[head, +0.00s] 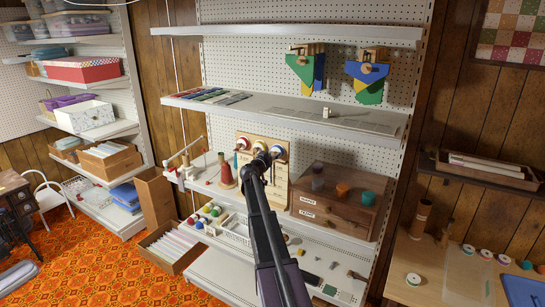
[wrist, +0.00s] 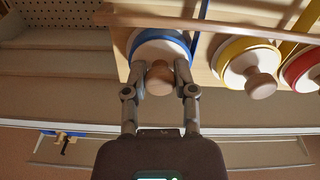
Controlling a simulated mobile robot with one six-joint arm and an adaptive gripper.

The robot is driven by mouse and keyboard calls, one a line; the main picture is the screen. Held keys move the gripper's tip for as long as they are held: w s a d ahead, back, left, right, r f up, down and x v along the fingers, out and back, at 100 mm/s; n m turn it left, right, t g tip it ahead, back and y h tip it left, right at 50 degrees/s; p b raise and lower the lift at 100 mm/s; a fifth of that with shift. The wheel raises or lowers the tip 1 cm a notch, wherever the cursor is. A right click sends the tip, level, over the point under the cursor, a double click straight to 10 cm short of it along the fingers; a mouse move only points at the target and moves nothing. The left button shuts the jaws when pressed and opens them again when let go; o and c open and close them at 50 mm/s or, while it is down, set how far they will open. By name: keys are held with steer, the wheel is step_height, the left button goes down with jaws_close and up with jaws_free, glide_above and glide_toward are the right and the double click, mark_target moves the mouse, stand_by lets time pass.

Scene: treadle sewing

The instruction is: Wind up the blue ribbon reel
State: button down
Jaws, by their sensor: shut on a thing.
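Three ribbon reels with pale wooden knobs sit in a row on a wooden board (head: 249,141). In the wrist view, the blue-rimmed reel (wrist: 150,44) is at left, the yellow reel (wrist: 236,55) is in the middle and the red reel (wrist: 300,72) is at right. My gripper (wrist: 165,68) is at the face of the blue reel, shut on its knob (wrist: 182,73), with a finger on either side. In the head view, the blue reel (head: 279,151) is at the right of the row, and my gripper (head: 264,154) partly hides the reels.
A wooden drawer box (head: 330,205) with spools on top stands just right of the board. A shelf (head: 290,112) with flat packets runs above. A lower shelf holds yarn balls and small items.

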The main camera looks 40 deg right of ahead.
steer(key=n, duration=0.5)
steer(key=shift+d+n, duration=0.2)
steer(key=shift+n, duration=0.2)
steer(key=n, duration=0.6)
steer(key=shift+r, duration=0.1)
steer(key=n, duration=0.6)
steer(key=shift+n, duration=0.4)
steer(key=n, duration=1.2)
steer(key=shift+r+n, duration=0.1)
steer(key=shift+n, duration=0.2)
steer(key=n, duration=0.6)
steer(key=shift+w, duration=0.15)
steer(key=n, duration=0.6)
steer(key=shift+n, duration=0.4)
steer(key=n, duration=0.6)
steer(key=shift+n, duration=0.3)
